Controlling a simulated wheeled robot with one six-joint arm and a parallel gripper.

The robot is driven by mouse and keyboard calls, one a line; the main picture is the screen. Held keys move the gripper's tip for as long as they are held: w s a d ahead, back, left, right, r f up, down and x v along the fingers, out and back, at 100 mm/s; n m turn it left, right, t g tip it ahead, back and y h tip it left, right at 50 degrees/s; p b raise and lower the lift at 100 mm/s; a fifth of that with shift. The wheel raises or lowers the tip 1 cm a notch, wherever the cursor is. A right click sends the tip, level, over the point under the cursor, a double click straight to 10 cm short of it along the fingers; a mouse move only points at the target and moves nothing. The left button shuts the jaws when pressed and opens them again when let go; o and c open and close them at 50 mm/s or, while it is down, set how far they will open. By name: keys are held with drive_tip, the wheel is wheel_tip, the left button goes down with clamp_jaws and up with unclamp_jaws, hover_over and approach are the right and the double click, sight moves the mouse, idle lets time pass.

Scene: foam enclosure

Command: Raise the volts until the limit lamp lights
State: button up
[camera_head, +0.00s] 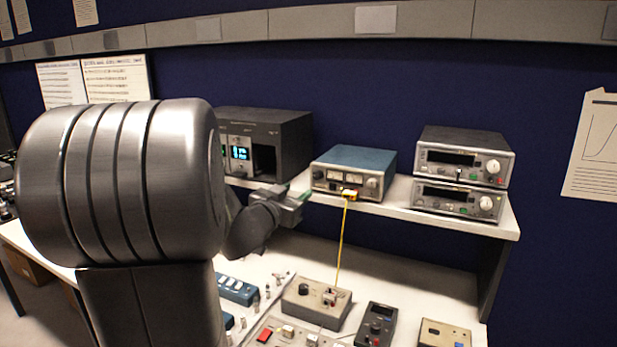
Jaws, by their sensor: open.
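A blue-topped instrument (353,160) with two pale meters and knobs on its front stands on the raised shelf; it looks like the power supply. A knob (372,183) is at the right of its front, and a yellow plug (349,193) sits at its lower front edge. I cannot pick out the limit lamp or whether it is lit, and the meter readings are too small to read. My gripper (297,193) is open, just left of the instrument's lower left front corner. Contact with it cannot be told. Nothing shows between the jaws.
A dark unit with a lit display (239,153) stands left on the shelf. Two stacked instruments (463,158) stand right. A yellow lead (341,245) hangs down to a grey box (312,302) on the bench. A handheld meter (377,325) and small boxes lie in front.

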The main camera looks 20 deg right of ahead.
sight(316, 177)
drive_tip(key=p+x, duration=0.1)
drive_tip(key=x, duration=0.9)
drive_tip(key=shift+w+d, duration=0.15)
drive_tip(key=shift+d, duration=0.05)
drive_tip(key=shift+c, duration=0.4)
clamp_jaws()
drive_tip(key=shift+f+m, duration=0.1)
drive_tip(key=shift+m, duration=0.2)
drive_tip(key=m+b, duration=0.1)
drive_tip(key=m, duration=0.2)
drive_tip(key=shift+m, duration=0.3)
drive_tip(key=shift+m+b, duration=0.65)
drive_tip(key=shift+m, duration=1.45)
